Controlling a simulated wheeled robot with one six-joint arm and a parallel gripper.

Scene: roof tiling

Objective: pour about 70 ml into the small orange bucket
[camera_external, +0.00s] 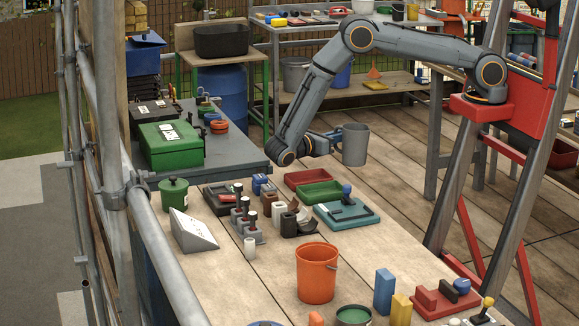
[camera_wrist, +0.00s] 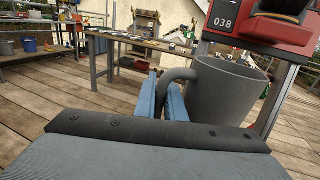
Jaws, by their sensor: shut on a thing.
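My gripper (camera_external: 328,142) is beyond the bench at upper middle, shut on the handle of a grey jug (camera_external: 355,146). In the wrist view my gripper's blue fingers (camera_wrist: 163,98) close around the handle, and the grey jug (camera_wrist: 228,92) hangs to the right, about upright. Its contents are hidden. The gripper and jug are well apart from the bucket, farther back and higher.
The wooden bench (camera_external: 262,290) carries a green pot (camera_external: 174,195), a grey wedge (camera_external: 192,230), a teal tray (camera_external: 346,215), red and green trays, and blue and yellow blocks near the bucket. Scaffold poles (camera_external: 112,150) stand at the left. A red-and-grey frame stands at the right.

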